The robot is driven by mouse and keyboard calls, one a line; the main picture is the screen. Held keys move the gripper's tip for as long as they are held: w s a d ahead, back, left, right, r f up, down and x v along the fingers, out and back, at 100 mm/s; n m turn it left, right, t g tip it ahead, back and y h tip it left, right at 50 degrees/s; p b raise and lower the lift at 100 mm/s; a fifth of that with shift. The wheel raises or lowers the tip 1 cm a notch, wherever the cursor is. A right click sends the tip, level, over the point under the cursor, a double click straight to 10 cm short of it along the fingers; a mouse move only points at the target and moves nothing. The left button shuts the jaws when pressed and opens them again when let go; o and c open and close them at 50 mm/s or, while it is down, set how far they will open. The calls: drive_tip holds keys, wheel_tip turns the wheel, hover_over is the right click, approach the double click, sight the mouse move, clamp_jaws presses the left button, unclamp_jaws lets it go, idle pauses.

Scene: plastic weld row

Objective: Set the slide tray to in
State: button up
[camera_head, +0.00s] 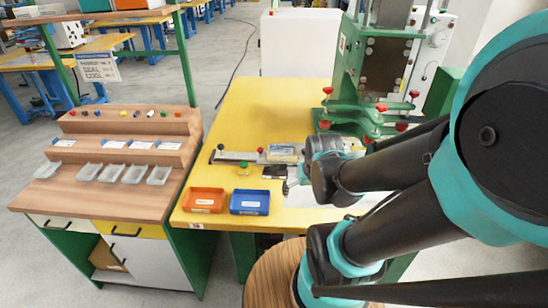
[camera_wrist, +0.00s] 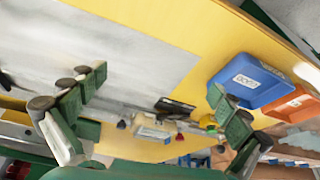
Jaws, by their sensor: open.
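A flat grey metal plate (camera_wrist: 110,50), which may be the slide tray, lies on the yellow table in the wrist view. In the head view only a pale strip of it (camera_head: 292,180) shows beside my arm, so I cannot tell its in or out position. My gripper (camera_wrist: 155,110) is open in the wrist view, its green-padded fingers wide apart with nothing between them touching the pads. A grey rail with knobs (camera_head: 240,157) lies on the table left of my wrist.
An orange bin (camera_head: 204,200) and a blue bin (camera_head: 250,202) stand at the yellow table's (camera_head: 265,105) front edge. A green press (camera_head: 350,70) with red knobs stands behind my arm. A wooden workstation (camera_head: 110,190) with clear trays is at the left. The table's back left is clear.

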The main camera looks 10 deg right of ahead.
drive_tip(key=shift+c, duration=0.6)
